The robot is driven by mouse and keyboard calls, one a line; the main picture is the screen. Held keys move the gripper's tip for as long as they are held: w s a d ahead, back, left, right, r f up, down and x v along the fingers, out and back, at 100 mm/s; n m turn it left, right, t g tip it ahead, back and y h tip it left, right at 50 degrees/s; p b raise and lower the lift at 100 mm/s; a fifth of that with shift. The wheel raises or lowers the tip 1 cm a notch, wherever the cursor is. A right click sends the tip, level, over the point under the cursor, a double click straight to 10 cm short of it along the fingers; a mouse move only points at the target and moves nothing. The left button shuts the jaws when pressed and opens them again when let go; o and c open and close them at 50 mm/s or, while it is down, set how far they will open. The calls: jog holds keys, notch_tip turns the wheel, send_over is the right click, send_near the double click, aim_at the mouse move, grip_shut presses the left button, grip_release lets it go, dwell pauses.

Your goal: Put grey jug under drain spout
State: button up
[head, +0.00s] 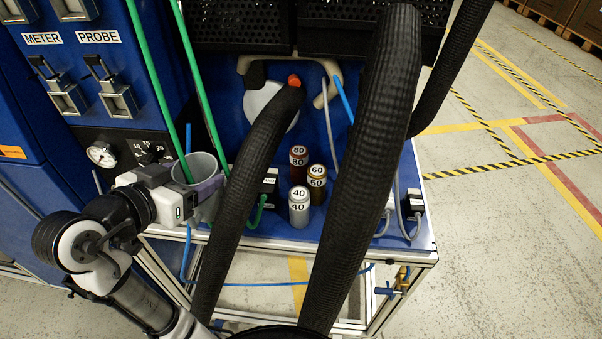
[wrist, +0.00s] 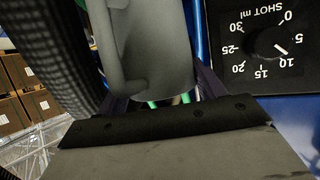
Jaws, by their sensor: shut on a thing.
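The grey jug (head: 203,168) is upright at the left end of the blue bench top in the head view, with its open mouth facing up. My gripper (head: 208,188) is shut on the jug from the left. In the wrist view the jug (wrist: 158,45) fills the upper middle, with its handle (wrist: 105,45) on the left side and the dark fingers on either side of its body. Whether the jug's base touches the bench is hidden. I cannot make out the drain spout; thick black hoses cover much of the middle of the bench.
Three numbered cans, red 80 (head: 298,164), brown 60 (head: 317,184) and silver 40 (head: 299,207), stand right of the jug. A black ribbed hose (head: 245,190) passes between them and the jug. A green hose (head: 198,85) hangs close behind the jug. A gauge (head: 101,154) is at left.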

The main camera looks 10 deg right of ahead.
jog(key=w+d+p, duration=0.3)
jog(key=w+d, duration=0.7)
jog(key=w, duration=0.3)
notch_tip(320, 180, down, 7)
jog(key=p, duration=0.1)
jog(key=shift+w, duration=0.35)
jog(key=shift+d, duration=0.1)
jog(key=shift+f, duration=0.2)
jog(key=o, duration=1.2)
jog(key=shift+o, duration=0.5)
jog(key=shift+r, duration=0.15)
